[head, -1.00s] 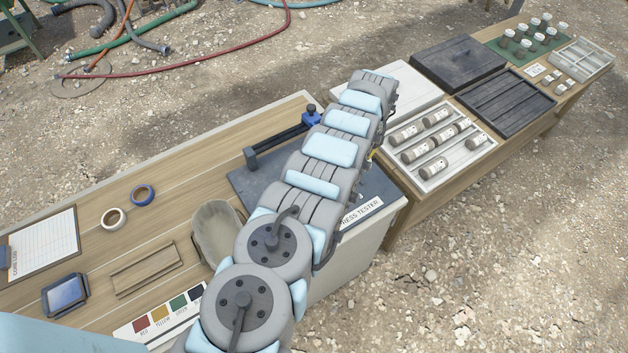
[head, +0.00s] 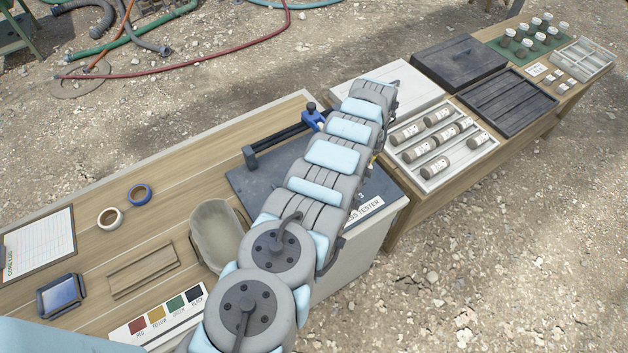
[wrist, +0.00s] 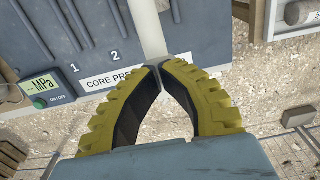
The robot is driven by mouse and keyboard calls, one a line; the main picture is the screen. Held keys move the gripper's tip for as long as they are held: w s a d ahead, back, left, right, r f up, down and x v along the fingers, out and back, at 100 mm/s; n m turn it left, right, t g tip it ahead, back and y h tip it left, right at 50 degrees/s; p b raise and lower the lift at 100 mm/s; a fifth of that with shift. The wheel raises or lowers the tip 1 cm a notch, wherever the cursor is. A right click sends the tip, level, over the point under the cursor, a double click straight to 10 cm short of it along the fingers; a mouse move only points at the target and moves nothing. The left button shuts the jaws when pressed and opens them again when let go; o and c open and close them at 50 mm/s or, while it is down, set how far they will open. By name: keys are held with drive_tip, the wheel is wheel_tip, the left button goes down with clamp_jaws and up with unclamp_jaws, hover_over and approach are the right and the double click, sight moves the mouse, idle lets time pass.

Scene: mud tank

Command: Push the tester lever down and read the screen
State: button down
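The core press tester (head: 255,183) is a dark grey plate on a pale body, set at the right end of the near table. My arm covers much of it in the head view. A black bar with a blue part (head: 313,119) lies along its back; I cannot tell if this is the lever. In the wrist view the tester (wrist: 105,50) shows numbers 1 and 2, and its small screen (wrist: 41,84) reads "-- MPa" above a green button (wrist: 40,102).
A white tray of cores (head: 480,151) and dark boxes (head: 458,62) stand on the right table. Gravel ground is open in front.

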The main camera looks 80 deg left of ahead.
drive_tip(key=shift+f, duration=0.15)
drive_tip(key=shift+f+b, duration=0.9)
drive_tip(key=shift+b, duration=0.05)
drive_tip(key=shift+r, duration=0.15)
idle(0.4)
wheel_tip(320, 180, up, 13)
drive_tip(key=a+p, duration=0.1)
drive_tip(key=p, duration=0.9)
drive_tip(key=shift+s, duration=0.2)
drive_tip(key=shift+a, duration=0.1)
idle(0.6)
